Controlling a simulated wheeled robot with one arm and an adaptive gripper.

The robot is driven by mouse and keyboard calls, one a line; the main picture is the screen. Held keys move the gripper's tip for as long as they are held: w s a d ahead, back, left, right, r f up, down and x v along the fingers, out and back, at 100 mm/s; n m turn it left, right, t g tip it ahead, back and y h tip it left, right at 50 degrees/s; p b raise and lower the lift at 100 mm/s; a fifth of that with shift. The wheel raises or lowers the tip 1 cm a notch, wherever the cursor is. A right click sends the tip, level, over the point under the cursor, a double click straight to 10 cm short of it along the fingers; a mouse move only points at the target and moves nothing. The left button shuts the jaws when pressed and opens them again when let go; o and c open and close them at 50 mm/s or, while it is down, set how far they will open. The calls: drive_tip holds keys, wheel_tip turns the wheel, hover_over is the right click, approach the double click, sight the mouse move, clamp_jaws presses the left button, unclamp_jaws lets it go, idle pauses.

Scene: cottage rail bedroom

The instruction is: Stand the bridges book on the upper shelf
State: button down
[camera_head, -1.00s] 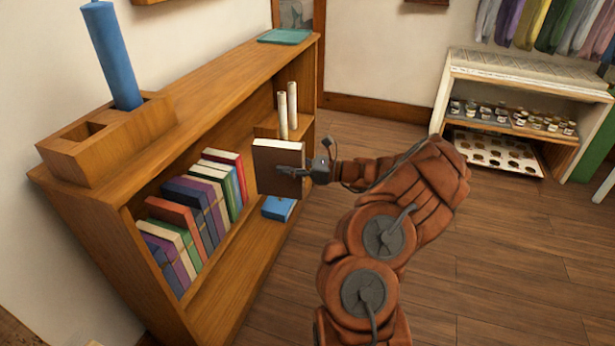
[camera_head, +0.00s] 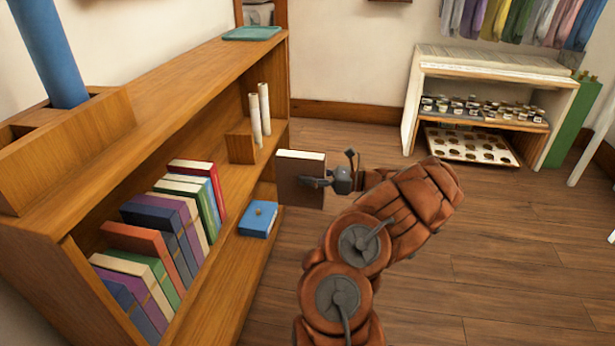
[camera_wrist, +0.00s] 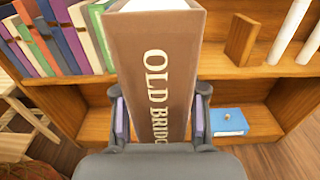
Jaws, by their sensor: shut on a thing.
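The bridges book (camera_head: 301,178) is brown with pale pages, and its spine reads "OLD BRIDG" in the wrist view (camera_wrist: 155,75). My gripper (camera_head: 318,182) is shut on it, with one finger on each side of the spine in the wrist view (camera_wrist: 158,122). The book is upright, held in the air in front of the shelf unit (camera_head: 185,85). The upper shelf (camera_wrist: 255,69) shows behind the book in the wrist view, with a row of books (camera_wrist: 60,35) on its left and a wooden block (camera_wrist: 241,40) on its right. The book hides the shelf stretch directly behind it.
A blue box (camera_head: 258,219) lies on the lower shelf. Two white rolls (camera_head: 260,110) stand by the wooden block. A white cabinet (camera_head: 480,75) stands at the back right.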

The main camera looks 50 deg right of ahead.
drive_tip(key=shift+r+p, duration=0.2)
drive_tip(key=shift+p, duration=0.35)
drive_tip(key=shift+w+a+f, duration=0.1)
drive_tip(key=shift+w+f, duration=0.05)
drive_tip(key=shift+f, duration=0.05)
drive_tip(key=w+a+f+b, duration=0.2)
drive_tip(key=w+a, duration=0.4)
drive_tip(key=w, duration=0.3)
drive_tip(key=w+a+f+b, duration=0.2)
drive_tip(key=w+a+f, duration=0.1)
drive_tip(key=w+a, duration=0.4)
drive_tip(key=shift+w+a+f+b, duration=0.15)
drive_tip(key=shift+w+f+b, duration=0.2)
drive_tip(key=shift+w, duration=0.8)
idle(1.5)
drive_tip(key=shift+r, duration=0.1)
drive_tip(key=c, duration=0.6)
unclamp_jaws()
